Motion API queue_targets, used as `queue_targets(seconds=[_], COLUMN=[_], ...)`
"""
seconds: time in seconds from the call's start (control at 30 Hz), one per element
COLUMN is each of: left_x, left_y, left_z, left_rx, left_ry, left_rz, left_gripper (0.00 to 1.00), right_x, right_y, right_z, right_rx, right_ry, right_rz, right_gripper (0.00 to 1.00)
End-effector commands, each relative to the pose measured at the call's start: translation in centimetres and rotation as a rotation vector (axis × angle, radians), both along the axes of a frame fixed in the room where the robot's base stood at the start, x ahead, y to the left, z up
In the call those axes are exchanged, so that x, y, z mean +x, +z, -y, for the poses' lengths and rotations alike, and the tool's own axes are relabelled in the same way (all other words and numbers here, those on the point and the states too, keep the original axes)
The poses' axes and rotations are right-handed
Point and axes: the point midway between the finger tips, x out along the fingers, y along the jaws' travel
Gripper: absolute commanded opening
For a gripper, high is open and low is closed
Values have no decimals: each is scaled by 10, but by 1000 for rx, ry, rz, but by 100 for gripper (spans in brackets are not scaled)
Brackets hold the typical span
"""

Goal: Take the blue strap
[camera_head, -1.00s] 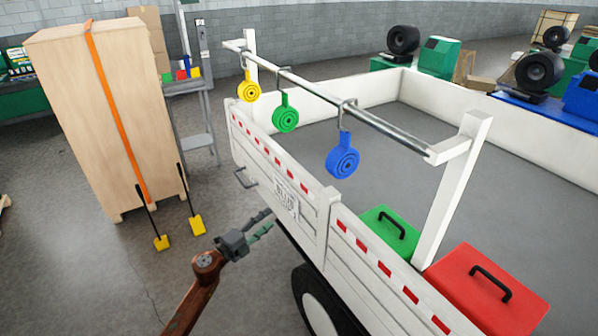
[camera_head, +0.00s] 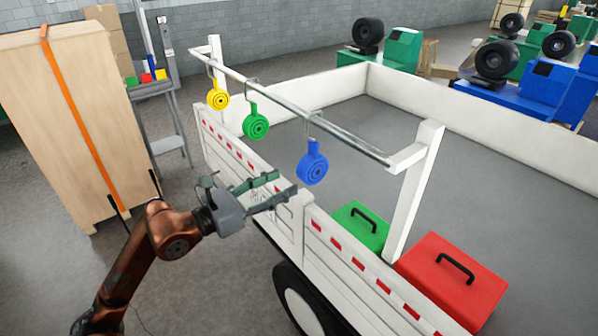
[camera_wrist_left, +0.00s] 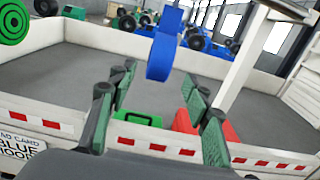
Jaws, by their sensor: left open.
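The blue strap (camera_head: 312,163) is a round coil hanging from a hook on a metal rail (camera_head: 290,97) above the truck bed's side. The green strap (camera_head: 256,122) and the yellow strap (camera_head: 218,96) hang farther along the same rail. My left gripper (camera_head: 283,189) is open and empty, to the left of the blue strap and a little lower. In the left wrist view the blue strap (camera_wrist_left: 160,55) is ahead, above and between the open fingers (camera_wrist_left: 155,100), apart from them. The green strap (camera_wrist_left: 13,22) shows at that view's upper left. My right gripper is not in view.
The white truck side wall (camera_head: 345,262) runs below the rail, close to my left gripper. A white post (camera_head: 412,190) holds the rail's near end. A green box (camera_head: 358,228) and a red box (camera_head: 450,280) sit in the bed. A wooden cabinet (camera_head: 60,130) stands at left.

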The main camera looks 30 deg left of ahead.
Motion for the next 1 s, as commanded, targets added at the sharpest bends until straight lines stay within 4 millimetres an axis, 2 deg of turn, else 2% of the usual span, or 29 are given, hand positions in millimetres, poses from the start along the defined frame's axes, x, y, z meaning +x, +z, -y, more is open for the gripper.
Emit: queue_targets(seconds=[0.37, 0.6, 0.8, 1.0], left_x=[40, 65, 81, 87], left_y=[3, 2, 1, 1], left_z=[17, 27, 33, 36], left_rx=[-2, -3, -4, -2], left_ry=[-2, -2, -2, -1], left_rz=[1, 2, 0, 0], left_gripper=[45, 45, 45, 45], right_x=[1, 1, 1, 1], right_y=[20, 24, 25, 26], right_z=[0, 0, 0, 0], right_rx=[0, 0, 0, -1], right_ry=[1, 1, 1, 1], right_rz=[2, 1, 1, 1], right_gripper=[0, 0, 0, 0])
